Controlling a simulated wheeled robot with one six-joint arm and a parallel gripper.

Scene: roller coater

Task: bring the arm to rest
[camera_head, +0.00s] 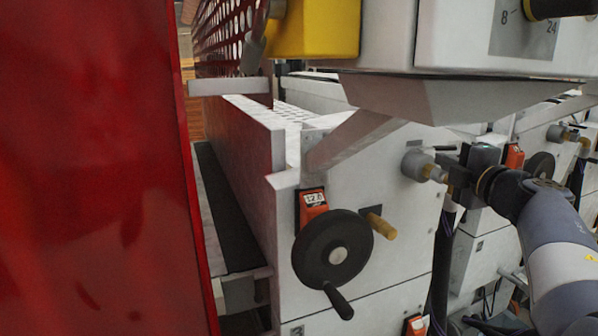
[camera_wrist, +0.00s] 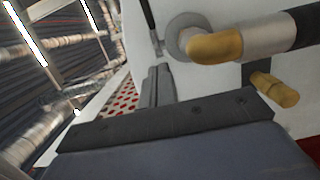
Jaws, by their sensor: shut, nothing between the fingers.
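My arm reaches in from the right in the head view, bent at a joint. My gripper (camera_head: 452,176) is at its end, in front of the white side panel of the machine. The gripper is shut and holds nothing. It appears close beside a round grey fitting with a brass tip (camera_head: 428,170); I cannot tell whether they touch. In the wrist view the dark gripper (camera_wrist: 158,84) is below and left of that fitting (camera_wrist: 215,45), with a gap in the picture between them.
A black handwheel (camera_head: 332,255) with a crank handle and an orange counter (camera_head: 313,200) sits on the side panel. A brass knob (camera_head: 381,226) is beside it. A red panel (camera_head: 95,170) fills the left. A grey control box (camera_head: 480,40) overhangs above.

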